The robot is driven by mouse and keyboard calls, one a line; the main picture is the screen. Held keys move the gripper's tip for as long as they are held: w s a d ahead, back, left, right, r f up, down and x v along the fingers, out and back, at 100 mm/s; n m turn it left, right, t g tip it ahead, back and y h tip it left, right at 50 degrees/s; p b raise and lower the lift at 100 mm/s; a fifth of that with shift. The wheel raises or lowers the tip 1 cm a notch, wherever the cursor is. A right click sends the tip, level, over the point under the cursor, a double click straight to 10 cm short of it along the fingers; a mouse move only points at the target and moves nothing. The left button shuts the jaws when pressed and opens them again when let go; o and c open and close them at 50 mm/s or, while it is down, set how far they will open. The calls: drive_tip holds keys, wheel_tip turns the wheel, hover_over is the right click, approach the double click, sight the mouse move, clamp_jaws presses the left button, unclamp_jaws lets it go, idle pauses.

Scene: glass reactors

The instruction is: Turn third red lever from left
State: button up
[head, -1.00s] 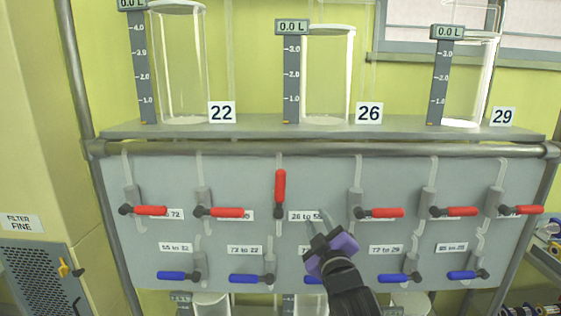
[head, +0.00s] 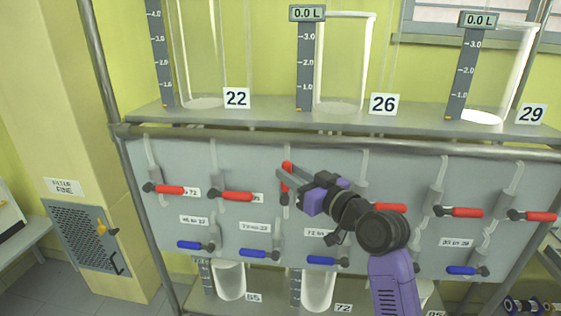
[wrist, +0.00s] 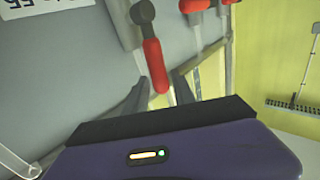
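The third red lever from the left (head: 287,170) points upright on the grey panel, while the other red levers lie sideways. My gripper (head: 288,179) is at this lever, reaching in from the right and partly covering it. In the wrist view the red handle (wrist: 155,64) reaches down between my two dark fingers (wrist: 158,88), one on each side. Gaps show beside the handle, so the gripper looks open around it and not closed on it. The lever's label is hidden behind my gripper.
Blue levers (head: 260,253) run below. Glass reactors (head: 343,60) stand on the shelf (head: 260,117) above the panel. My arm covers part of the panel's right half.

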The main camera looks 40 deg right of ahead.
drive_tip(key=shift+w+d+p, duration=0.2)
drive_tip(key=shift+w+p, duration=0.1)
drive_tip(key=shift+w, duration=1.05)
drive_tip(key=shift+w+d+p, duration=0.15)
drive_tip(key=shift+w+p, duration=0.1)
drive_tip(key=shift+w, duration=1.05)
clamp_jaws()
